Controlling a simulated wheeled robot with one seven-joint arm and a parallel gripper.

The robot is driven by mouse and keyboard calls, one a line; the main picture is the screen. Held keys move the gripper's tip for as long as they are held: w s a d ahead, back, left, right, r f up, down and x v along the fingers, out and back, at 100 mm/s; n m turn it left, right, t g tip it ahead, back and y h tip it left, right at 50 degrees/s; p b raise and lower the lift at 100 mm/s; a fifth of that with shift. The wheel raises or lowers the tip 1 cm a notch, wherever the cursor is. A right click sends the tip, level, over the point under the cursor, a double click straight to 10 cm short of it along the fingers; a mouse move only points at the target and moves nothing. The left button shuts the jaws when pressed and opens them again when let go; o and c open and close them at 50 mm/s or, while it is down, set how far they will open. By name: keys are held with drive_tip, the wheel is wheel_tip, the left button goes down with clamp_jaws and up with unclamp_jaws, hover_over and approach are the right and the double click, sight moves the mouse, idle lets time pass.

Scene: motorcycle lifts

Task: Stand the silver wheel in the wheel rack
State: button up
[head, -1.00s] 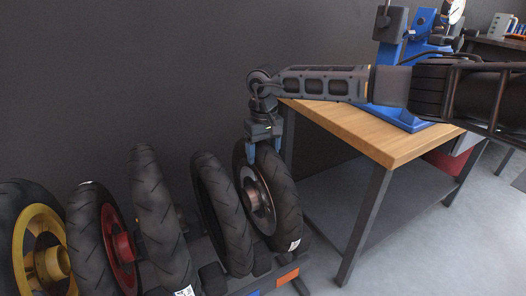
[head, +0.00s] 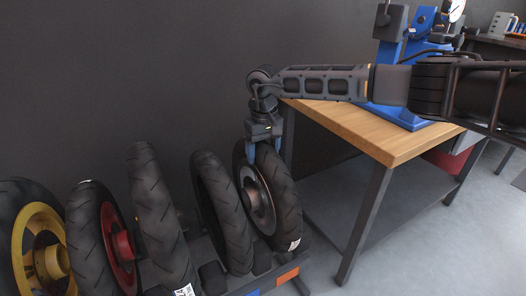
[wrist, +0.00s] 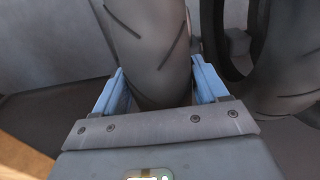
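The silver wheel (head: 260,200), a black tyre with a silver-grey hub and rim, stands upright and slightly tilted at the right end of the wheel rack (head: 287,275). Its lower part is partly hidden, so I cannot tell how deep it sits. My gripper (head: 265,153) points down over the top of this tyre, one blue finger on each side. In the wrist view the tyre (wrist: 155,40) runs between the two fingers (wrist: 162,85). They are very near its sides; I cannot tell whether they press on it.
A dark tyre (head: 222,210) stands close on the left. Further left are another dark tyre (head: 160,220), a red-hubbed wheel (head: 95,240) and a yellow-hubbed wheel (head: 40,250). A wooden-topped workbench (head: 365,135) stands close on the right, under my arm. A dark wall is behind.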

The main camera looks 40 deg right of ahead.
drive_tip(key=o, duration=0.5)
drive_tip(key=shift+f, duration=0.2)
wheel_tip(320, 180, up, 8)
drive_tip(key=shift+s+r+p, duration=0.1)
drive_tip(key=shift+p, duration=0.85)
drive_tip(key=shift+s, duration=0.1)
